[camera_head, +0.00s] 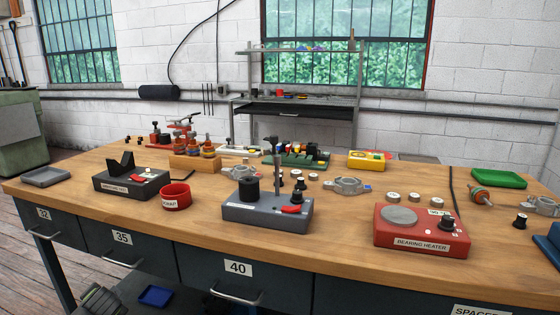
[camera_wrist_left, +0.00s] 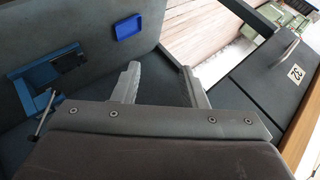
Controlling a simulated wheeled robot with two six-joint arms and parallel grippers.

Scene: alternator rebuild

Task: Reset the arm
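My left gripper (camera_wrist_left: 160,68) shows in the left wrist view with its two fingers spread apart and nothing between them. It hangs low in front of the workbench's drawers, over a dark shelf or floor surface. In the head view a grey part of my left arm (camera_head: 103,300) shows at the bottom left, below the bench's front edge. My right gripper is not in either view.
The wooden bench (camera_head: 330,240) holds a red bearing heater (camera_head: 422,236), a grey press fixture (camera_head: 267,208), a red cup (camera_head: 175,197) and a grey tray (camera_head: 46,177). A blue tray (camera_wrist_left: 128,22) lies beyond my left fingers. Drawer fronts (camera_head: 235,280) stand close by.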

